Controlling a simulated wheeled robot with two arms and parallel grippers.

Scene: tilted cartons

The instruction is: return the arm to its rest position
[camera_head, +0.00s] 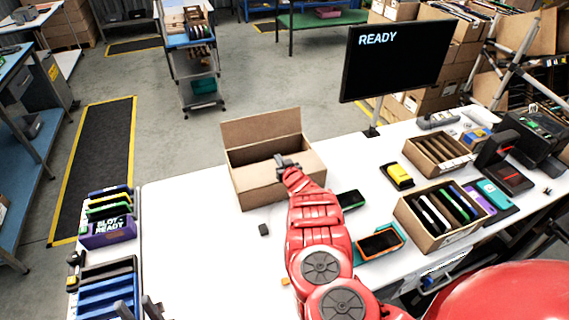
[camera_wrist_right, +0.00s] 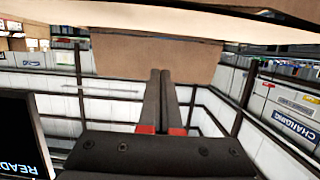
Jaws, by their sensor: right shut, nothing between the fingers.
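My right arm (camera_head: 320,245) is red and reaches from the lower right of the head view across the white table. Its gripper (camera_head: 285,162) is at the open brown carton (camera_head: 262,190), over the near right part of its opening. In the right wrist view the two dark fingers (camera_wrist_right: 160,78) lie together, shut and empty, with brown cardboard (camera_wrist_right: 115,55) behind them. My left gripper (camera_head: 137,306) shows only as two dark fingers at the bottom edge of the head view, apart and empty, beside the blue rack.
A phone (camera_head: 350,199) and an orange-cased device (camera_head: 380,243) lie right of my right arm. Two smaller cartons (camera_head: 436,154) (camera_head: 438,230) stand farther right, near a yellow item (camera_head: 398,174). A monitor (camera_head: 395,60) stands behind. The table left of the arm is mostly clear.

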